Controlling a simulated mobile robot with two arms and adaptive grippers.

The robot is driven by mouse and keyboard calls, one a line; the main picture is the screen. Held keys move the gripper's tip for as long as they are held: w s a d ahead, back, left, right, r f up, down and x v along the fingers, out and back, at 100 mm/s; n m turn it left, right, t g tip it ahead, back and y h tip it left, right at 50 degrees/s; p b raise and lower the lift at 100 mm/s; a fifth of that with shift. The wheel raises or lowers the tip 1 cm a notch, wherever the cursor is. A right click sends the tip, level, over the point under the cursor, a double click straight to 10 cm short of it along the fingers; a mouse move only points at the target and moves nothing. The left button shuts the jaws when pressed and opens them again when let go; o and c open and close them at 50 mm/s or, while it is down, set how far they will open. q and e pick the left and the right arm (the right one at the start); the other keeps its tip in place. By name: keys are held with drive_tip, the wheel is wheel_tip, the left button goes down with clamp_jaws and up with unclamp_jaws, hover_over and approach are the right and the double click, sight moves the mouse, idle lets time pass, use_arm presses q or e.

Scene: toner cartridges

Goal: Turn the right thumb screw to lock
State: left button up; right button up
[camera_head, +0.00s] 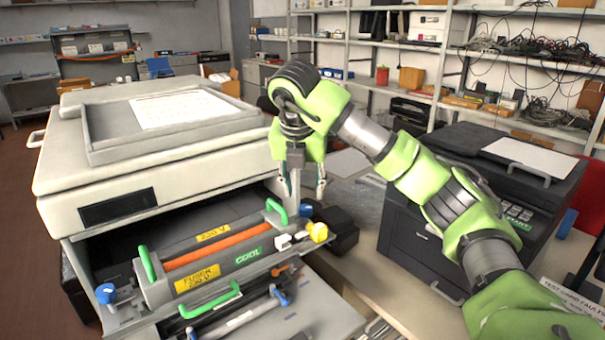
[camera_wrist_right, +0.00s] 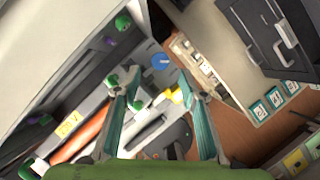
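The right thumb screw (camera_head: 306,211) is a blue knob at the right end of the fuser unit (camera_head: 215,255), just below my right gripper's fingertips. It also shows in the right wrist view (camera_wrist_right: 160,61), ahead of and between the fingertips, apart from both. My right gripper (camera_head: 307,198) points down, open and empty; both fingers show in the right wrist view (camera_wrist_right: 157,82). The left thumb screw (camera_head: 106,293) is a blue knob at the fuser's left end. My left gripper is out of view.
The printer body (camera_head: 150,150) overhangs the fuser behind. A black printer (camera_head: 480,200) sits on the bench at right. A pulled-out tray (camera_head: 310,315) lies in front.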

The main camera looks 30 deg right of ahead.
drive_tip(key=shift+v, duration=2.8)
